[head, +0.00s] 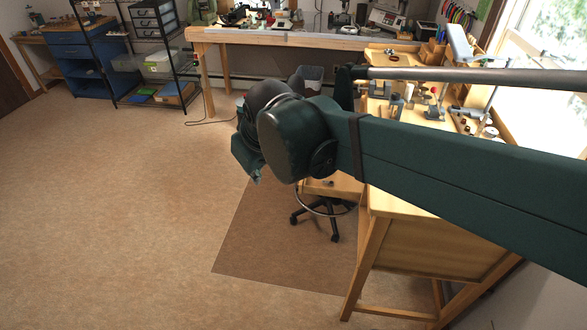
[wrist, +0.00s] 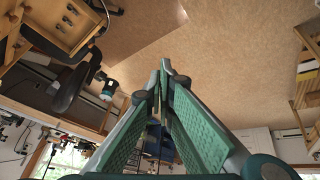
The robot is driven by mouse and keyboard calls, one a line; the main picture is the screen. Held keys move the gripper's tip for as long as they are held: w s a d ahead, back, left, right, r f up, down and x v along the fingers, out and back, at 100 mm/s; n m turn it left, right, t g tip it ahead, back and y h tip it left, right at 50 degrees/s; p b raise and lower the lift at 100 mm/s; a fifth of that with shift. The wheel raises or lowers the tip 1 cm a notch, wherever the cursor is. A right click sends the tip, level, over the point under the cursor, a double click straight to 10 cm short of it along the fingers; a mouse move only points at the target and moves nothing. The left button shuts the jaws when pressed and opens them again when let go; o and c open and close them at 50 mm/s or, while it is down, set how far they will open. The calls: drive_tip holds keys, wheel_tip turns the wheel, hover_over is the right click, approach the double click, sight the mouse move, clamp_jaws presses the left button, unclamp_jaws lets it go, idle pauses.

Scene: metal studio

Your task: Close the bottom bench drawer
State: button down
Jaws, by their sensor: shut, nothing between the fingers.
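The wooden bench (head: 425,250) stands at the right of the head view, its front largely hidden behind my arm. A wooden drawer or tray edge (head: 335,187) juts out below my arm, above the stool; I cannot tell which drawer it is. In the wrist view, wooden drawers (wrist: 42,47) fill the upper left corner, and at least one is open with small tools in it. My gripper (wrist: 166,70) is shut and empty, over open floor in the wrist view. In the head view my gripper (head: 247,165) hangs left of the bench, apart from it.
A long workbench (head: 270,40) and a wire shelf (head: 160,50) stand behind. The floor at left is clear.

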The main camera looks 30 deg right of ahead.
drive_tip(key=w+d+f+n+g+p, duration=0.1)
drive_tip(key=w+d+f, duration=0.1)
drive_tip(key=w+d, duration=0.45)
drive_tip(key=w+d+f+n+g+h, duration=0.1)
drive_tip(key=w+d+f+n+g, duration=0.15)
drive_tip(key=w, duration=0.65)
drive_tip(key=w+d+f+n+g+p, duration=0.1)
drive_tip(key=w+d+f, duration=0.1)
drive_tip(key=w+d, duration=0.4)
drive_tip(key=w+d+f+n+g, duration=0.1)
drive_tip(key=w+d+f, duration=0.3)
drive_tip(key=f, duration=0.3)
drive_tip(key=w+d+f+g, duration=0.1)
drive_tip(key=w+d+f, duration=0.3)
drive_tip(key=f, duration=0.4)
drive_tip(key=w+d+f+n+g+p, duration=0.1)
drive_tip(key=w+d+f, duration=0.4)
drive_tip(key=f, duration=0.2)
drive_tip(key=shift+f+n, duration=0.3)
drive_tip(key=shift+n, duration=0.05)
drive_tip(key=shift+d+f, duration=0.1)
drive_tip(key=shift+f, duration=0.05)
drive_tip(key=s+d+f+b, duration=0.1)
drive_tip(key=s+d+f, duration=0.1)
drive_tip(key=f, duration=0.2)
drive_tip(key=s+d+f+b, duration=0.2)
drive_tip(key=f, duration=0.3)
drive_tip(key=shift+s+d+f, duration=0.2)
drive_tip(key=shift+s+d, duration=0.05)
drive_tip(key=shift+s, duration=0.05)
